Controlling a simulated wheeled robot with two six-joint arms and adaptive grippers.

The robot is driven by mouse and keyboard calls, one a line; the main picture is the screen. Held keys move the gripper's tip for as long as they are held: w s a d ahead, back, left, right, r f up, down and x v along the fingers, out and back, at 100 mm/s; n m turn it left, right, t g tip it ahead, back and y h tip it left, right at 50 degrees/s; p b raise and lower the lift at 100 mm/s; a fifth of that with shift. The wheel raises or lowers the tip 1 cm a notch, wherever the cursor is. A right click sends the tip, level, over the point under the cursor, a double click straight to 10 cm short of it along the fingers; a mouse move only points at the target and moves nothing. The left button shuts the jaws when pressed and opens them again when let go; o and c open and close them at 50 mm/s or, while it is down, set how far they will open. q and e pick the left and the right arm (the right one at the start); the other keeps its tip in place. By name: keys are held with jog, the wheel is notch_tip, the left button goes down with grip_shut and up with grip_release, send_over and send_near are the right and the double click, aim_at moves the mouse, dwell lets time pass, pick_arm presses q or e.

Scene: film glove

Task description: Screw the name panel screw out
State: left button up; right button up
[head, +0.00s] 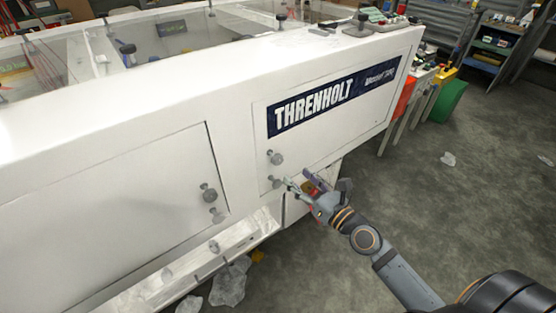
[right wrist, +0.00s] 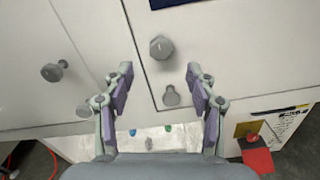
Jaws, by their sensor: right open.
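The name panel (head: 335,120) is a white door on the machine's front with a dark "THRENHOLT" label (head: 313,108). The name panel screw (head: 275,158) is a grey knob-headed screw at the panel's lower left corner. It shows in the right wrist view (right wrist: 161,47) just beyond the fingertips. A similar grey shape (right wrist: 171,96) lies below it; I cannot tell whether it is a reflection. My right gripper (head: 299,180) is open, below and slightly right of the screw in the head view. My left gripper is out of view.
A second grey knob (head: 209,193) sits on the panel to the left. A ledge (head: 205,262) runs along the lower front, with crumpled clear plastic (head: 230,284) on the floor. Red and green bins (head: 450,101) stand at the right. The floor (head: 470,200) on the right is mostly clear.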

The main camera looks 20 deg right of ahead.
aim_at(280, 161)
jog(key=x, duration=1)
jog(key=shift+w+f, duration=0.1)
jog(key=shift+c, duration=0.3)
jog(key=c, duration=1.1)
